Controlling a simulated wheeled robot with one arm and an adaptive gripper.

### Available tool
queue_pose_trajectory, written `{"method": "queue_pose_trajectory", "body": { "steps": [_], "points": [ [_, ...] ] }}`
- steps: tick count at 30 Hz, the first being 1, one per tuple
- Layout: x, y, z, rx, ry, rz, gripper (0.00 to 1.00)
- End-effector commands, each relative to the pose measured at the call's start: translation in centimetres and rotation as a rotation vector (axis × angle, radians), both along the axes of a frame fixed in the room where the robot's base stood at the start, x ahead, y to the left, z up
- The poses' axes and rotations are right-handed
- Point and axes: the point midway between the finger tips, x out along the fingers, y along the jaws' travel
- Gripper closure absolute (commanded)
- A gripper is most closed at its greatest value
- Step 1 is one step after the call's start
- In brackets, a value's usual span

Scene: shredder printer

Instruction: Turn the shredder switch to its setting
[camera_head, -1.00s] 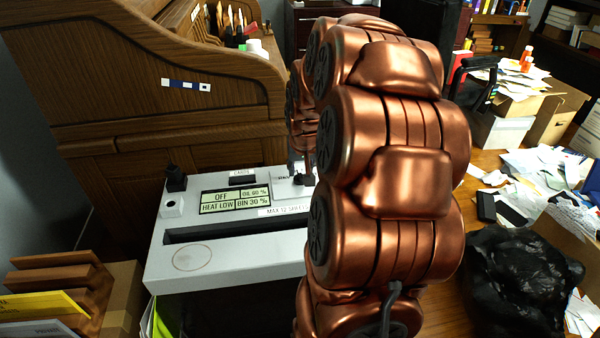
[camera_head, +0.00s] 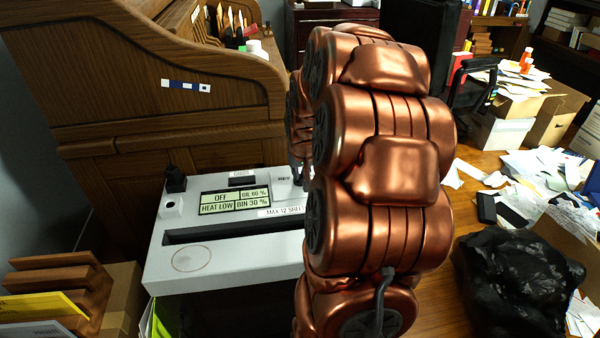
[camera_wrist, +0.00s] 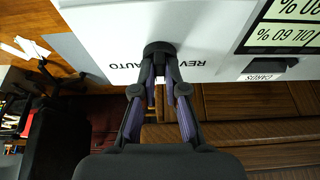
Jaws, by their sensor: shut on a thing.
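The shredder (camera_head: 170,262) is a white-topped box with a display (camera_head: 233,200) that reads OFF, HEAT LOW, OIL 60 % and BIN 30 %. In the wrist view its switch (camera_wrist: 159,47) is a dark round knob on the white top (camera_wrist: 110,30), with AUTO and REV lettering around it. My gripper (camera_wrist: 162,78) has its dark fingers closed on the switch. The fingers cover part of the knob, so its exact setting is hard to tell. In the head view my copper arm hides the switch and most of the gripper.
A wooden roll-top desk (camera_head: 150,115) stands close behind the shredder. A dark block (camera_head: 175,180) stands on the shredder's top left corner. A wooden sorter (camera_head: 60,275) is at the lower left. A black bag (camera_head: 520,280) and loose papers (camera_head: 545,170) lie at the right.

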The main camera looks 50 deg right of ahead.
Motion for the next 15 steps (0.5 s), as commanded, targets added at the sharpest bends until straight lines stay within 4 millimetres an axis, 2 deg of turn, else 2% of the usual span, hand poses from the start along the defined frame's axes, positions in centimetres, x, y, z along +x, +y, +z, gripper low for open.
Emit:
{"method": "queue_pose_trajectory", "body": {
  "steps": [8,15],
  "points": [
    [-0.01,0.01,0.01,0.0,0.0,-0.01,1.0],
    [0.02,0.05,0.01,-0.002,0.003,-0.093,1.0]
  ]
}}
